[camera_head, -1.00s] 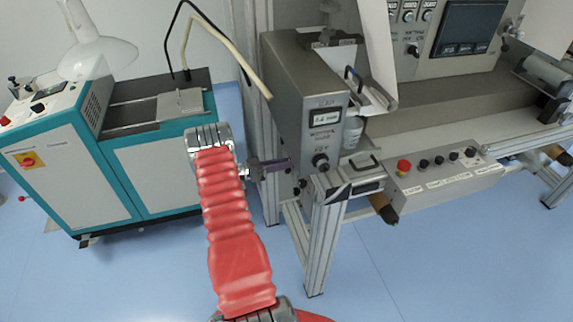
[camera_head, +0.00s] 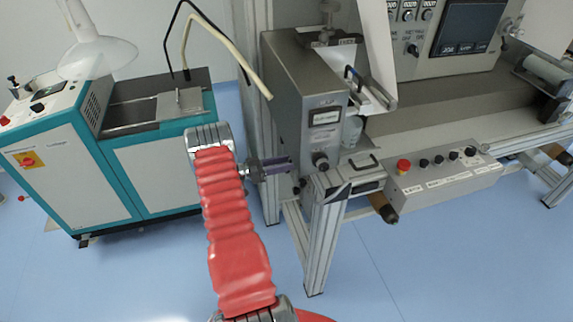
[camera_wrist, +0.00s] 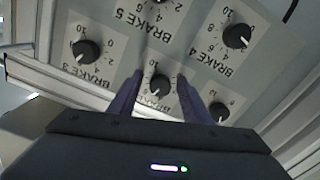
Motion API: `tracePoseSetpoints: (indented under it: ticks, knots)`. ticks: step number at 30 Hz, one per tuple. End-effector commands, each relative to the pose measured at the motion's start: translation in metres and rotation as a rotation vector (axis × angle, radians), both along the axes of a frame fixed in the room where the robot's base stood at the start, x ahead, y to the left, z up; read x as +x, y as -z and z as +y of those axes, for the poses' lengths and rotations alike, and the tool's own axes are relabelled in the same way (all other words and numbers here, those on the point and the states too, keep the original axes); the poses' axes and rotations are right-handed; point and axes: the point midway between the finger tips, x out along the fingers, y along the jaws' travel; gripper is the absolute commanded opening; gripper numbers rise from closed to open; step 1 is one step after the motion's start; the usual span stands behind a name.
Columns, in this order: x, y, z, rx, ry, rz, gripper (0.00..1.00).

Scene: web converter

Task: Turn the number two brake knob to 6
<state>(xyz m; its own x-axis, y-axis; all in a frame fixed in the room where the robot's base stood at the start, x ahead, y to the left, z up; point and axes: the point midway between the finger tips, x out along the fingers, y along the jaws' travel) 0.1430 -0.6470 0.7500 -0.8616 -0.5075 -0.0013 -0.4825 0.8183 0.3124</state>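In the wrist view, a black knob (camera_wrist: 160,85) on a light scale plate sits between the two purple fingers of my gripper (camera_wrist: 159,77). The fingers are apart, with one on each side of the knob; I cannot tell whether they touch it. The panel appears upside down. In the head view, my gripper (camera_head: 288,166) reaches right, towards the grey control box (camera_head: 300,85); the knob panel's face is not visible there.
Nearby knobs are brake 3 (camera_wrist: 85,52), brake 4 (camera_wrist: 237,36), brake 5 (camera_wrist: 150,4) and one with a hidden label (camera_wrist: 220,112). A button box with a red button (camera_head: 403,166) stands right of my gripper. A teal and white machine (camera_head: 75,165) stands left.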

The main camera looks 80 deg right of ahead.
Motion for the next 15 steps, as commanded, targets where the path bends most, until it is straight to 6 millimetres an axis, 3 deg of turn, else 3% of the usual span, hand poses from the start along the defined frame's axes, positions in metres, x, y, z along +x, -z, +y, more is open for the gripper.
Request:
tracePoseSetpoints:
  ticks: [10, 15]
  knots:
    - [0.005, -0.001, 0.001, -0.003, -0.003, -0.001, 0.44]
    - [0.019, -0.002, 0.009, -0.003, -0.006, 0.0, 0.44]
